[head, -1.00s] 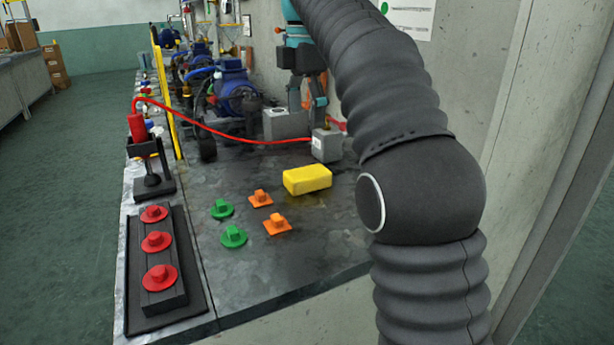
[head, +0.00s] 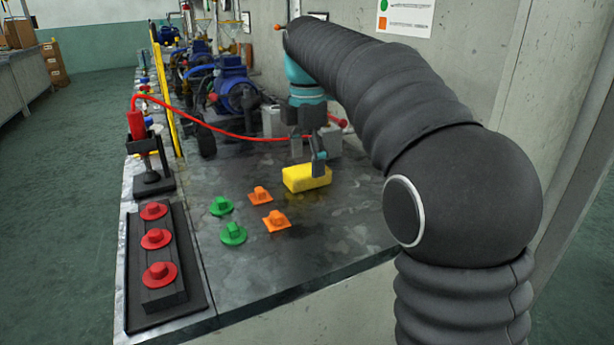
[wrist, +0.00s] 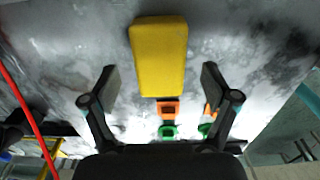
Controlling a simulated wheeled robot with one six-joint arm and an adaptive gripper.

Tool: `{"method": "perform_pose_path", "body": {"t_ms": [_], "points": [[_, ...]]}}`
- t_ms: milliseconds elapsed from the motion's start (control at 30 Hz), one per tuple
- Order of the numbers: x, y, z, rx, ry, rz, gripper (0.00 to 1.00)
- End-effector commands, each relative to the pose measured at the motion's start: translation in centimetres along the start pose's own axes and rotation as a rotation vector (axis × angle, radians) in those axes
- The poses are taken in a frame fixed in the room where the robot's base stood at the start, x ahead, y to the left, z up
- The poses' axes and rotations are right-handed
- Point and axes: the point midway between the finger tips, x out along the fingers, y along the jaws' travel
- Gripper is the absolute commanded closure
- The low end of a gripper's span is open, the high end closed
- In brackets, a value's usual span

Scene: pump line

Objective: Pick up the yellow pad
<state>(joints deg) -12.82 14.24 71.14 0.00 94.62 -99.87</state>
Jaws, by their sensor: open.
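The yellow pad (head: 306,178) is a rounded block lying flat on the dark metal bench top (head: 330,235). In the wrist view the pad (wrist: 159,55) is at the upper middle, its near end close to the space between the fingertips. My gripper (head: 308,162) is at the pad in the head view, with one finger overlapping the pad's far right part. In the wrist view my gripper (wrist: 158,75) is open, one finger on each side of the pad with gaps between. I cannot tell the exact height of the fingertips above the bench.
Two orange pieces (head: 276,220) and two green pieces (head: 233,234) sit left of and nearer than the pad. A black block with red knobs (head: 160,270) is at the left. A red cable (head: 215,130) runs behind to a grey box (head: 329,138). Bench at front right is clear.

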Motion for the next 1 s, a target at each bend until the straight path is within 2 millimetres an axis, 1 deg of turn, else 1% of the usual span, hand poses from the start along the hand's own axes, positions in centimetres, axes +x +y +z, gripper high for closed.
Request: {"method": "perform_pose_path", "body": {"t_ms": [33, 100, 200, 467, 500, 567, 600, 667, 700, 733, 1000], "points": [[0.7, -0.1, 0.1, 0.001, 0.001, -0.003, 0.14], [1.6, -0.1, 0.1, 0.000, 0.000, -0.002, 0.14], [2.4, 0.0, 0.1, 0.000, 0.000, -0.001, 0.14], [2.7, 0.0, 0.1, 0.000, 0.000, 0.001, 0.14], [2.7, 0.0, 0.1, 0.000, 0.000, 0.001, 0.19], [2.7, 0.0, 0.1, 0.000, 0.000, 0.000, 0.34], [2.7, 0.0, 0.1, 0.000, 0.000, 0.000, 0.44], [2.7, 0.0, 0.1, 0.000, 0.000, 0.000, 0.59], [2.7, 0.0, 0.1, 0.000, 0.000, 0.000, 0.69], [2.7, 0.0, 0.1, 0.000, 0.000, 0.000, 0.72], [2.7, 0.0, 0.1, 0.000, 0.000, 0.000, 0.73]]}}
